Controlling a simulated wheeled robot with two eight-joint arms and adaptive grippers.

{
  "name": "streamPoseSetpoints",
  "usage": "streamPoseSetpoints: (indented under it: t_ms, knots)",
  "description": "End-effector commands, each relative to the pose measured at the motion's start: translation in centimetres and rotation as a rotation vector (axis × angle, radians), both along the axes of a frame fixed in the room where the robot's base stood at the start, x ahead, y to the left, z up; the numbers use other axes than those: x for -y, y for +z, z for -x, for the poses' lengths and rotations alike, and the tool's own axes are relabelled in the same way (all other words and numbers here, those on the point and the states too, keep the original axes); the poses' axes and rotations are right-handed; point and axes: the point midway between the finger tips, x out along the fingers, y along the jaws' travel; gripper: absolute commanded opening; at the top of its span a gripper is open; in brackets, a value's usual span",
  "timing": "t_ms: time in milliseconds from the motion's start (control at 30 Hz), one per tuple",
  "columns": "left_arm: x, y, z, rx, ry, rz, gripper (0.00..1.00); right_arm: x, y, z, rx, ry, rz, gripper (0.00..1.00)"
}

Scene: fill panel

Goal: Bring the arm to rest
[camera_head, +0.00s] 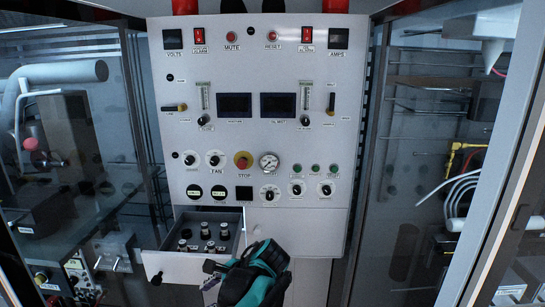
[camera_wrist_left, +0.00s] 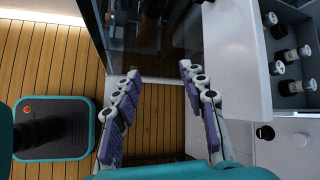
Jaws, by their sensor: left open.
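My left gripper (camera_head: 212,274) shows in the camera_head view at the lower middle, in front of the open drawer (camera_head: 178,265). In the left wrist view the left gripper (camera_wrist_left: 160,72) is open, its two purple-padded fingers apart with nothing between them. The drawer (camera_wrist_left: 240,65) lies right of the fingers in the wrist view. Several small dark-and-silver cylinders (camera_head: 205,232) stand inside the drawer. My right gripper is in neither view.
The grey control panel (camera_head: 260,130) with switches, gauges and knobs rises behind the drawer. Glass doors (camera_head: 420,150) and cabinets flank it. In the wrist view a plank floor (camera_wrist_left: 50,70) is clear on the left, apart from a teal-edged base part.

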Motion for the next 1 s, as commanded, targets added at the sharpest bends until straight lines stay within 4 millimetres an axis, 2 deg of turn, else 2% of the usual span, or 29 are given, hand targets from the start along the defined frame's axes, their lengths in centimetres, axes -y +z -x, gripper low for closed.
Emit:
streamPoseSetpoints:
  t_ms: [33, 200, 400, 500, 700, 1000]
  knots:
    - [-1.2, -1.5, 1.8, 0.052, 0.047, 0.074, 0.42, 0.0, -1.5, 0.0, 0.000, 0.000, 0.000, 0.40]
    - [-2.8, -5.3, 7.1, 0.256, 0.245, 0.363, 0.42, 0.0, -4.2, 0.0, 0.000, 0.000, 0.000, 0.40]
    - [-2.8, -10.3, 13.0, 0.494, 0.538, 0.707, 0.42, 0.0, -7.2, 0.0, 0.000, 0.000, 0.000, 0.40]
    - [-2.4, -12.6, 15.3, 0.597, 0.686, 0.863, 0.42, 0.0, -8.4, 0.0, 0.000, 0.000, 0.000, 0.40]
    - [-1.7, -15.4, 17.5, 0.727, 0.892, 1.069, 0.42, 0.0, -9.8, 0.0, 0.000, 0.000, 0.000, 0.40]
    - [-1.4, -15.7, 17.9, 0.759, 0.945, 1.120, 0.42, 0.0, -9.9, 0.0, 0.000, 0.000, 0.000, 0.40]
